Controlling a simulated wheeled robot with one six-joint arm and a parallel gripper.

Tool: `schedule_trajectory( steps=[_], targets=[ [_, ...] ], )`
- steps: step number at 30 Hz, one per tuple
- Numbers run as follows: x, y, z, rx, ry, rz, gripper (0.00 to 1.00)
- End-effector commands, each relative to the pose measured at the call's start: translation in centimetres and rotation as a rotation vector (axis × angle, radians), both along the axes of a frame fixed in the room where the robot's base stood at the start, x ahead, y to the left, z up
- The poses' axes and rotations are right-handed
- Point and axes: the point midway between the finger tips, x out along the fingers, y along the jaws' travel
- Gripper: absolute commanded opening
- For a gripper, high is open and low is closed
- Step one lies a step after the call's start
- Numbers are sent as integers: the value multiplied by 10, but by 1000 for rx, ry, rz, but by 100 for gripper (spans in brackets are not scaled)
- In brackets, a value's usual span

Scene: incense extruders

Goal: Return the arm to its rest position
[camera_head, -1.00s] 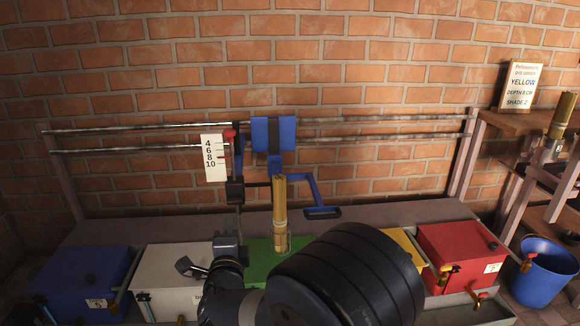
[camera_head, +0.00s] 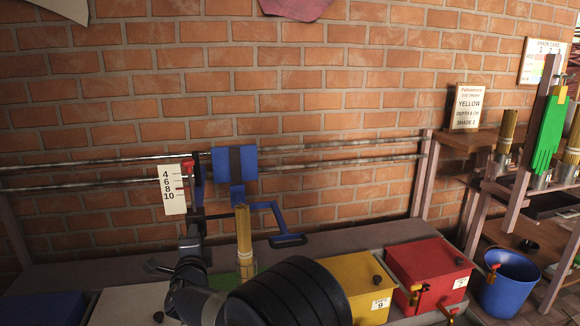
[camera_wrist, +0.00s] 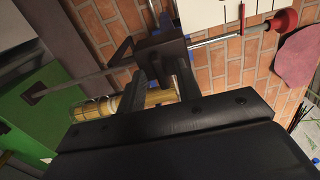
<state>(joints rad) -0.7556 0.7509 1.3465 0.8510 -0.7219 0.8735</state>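My gripper (camera_head: 190,242) is partly hidden behind my arm in the head view, close below the dark block of the blue hanger frame. In the wrist view, its two black fingers (camera_wrist: 163,88) stand apart with brick wall and part of an incense bundle showing between them. I see nothing held. The yellow incense bundle (camera_head: 244,232) stands upright at the green tank, beside my gripper and apart from it in the head view. The blue hanger (camera_head: 235,164) is on the metal rails, with a white depth scale (camera_head: 172,190) to its left. My dark arm hides much of the front tanks.
A yellow tank (camera_head: 352,275) and a red tank (camera_head: 430,262) with taps stand right. A white tank (camera_head: 125,305) and a blue tank (camera_head: 45,308) stand left. A blue bucket (camera_head: 510,283) is on the floor.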

Motion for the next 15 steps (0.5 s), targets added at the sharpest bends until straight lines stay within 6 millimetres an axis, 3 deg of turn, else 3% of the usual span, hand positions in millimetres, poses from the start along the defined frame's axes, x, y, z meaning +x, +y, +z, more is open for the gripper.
schedule_trajectory(
  steps=[9,15],
  targets=[
    [-3,0,1,1,-1,1,33],
    [-21,-4,2,3,2,1,33]
  ],
)
